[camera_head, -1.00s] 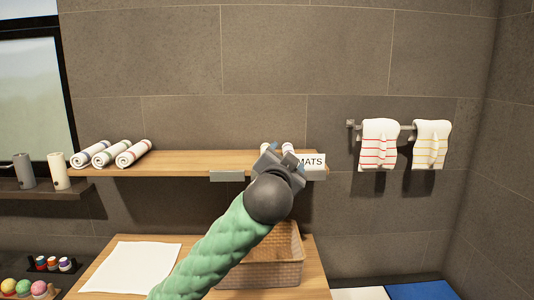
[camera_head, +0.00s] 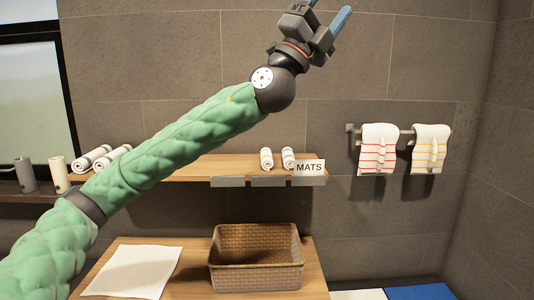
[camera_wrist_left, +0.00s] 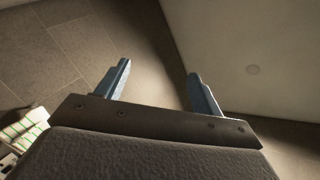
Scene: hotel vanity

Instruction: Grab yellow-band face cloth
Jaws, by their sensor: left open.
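A white cloth with yellow bands (camera_head: 430,150) hangs at the right end of the wall rail (camera_head: 405,129). A similar white cloth with red bands (camera_head: 379,150) hangs to its left. My left gripper (camera_head: 326,10) is high up, near the top edge of the head view, above and to the left of both cloths and apart from them. In the left wrist view its two blue fingers (camera_wrist_left: 158,70) are spread with nothing between them. My right gripper is not in view.
A wooden shelf (camera_head: 215,168) holds rolled towels (camera_head: 92,157) and two small rolls beside a MATS sign (camera_head: 309,168). Below, a wicker basket (camera_head: 256,278) and a white sheet (camera_head: 135,272) are on a wooden surface. The wall around the rail is clear.

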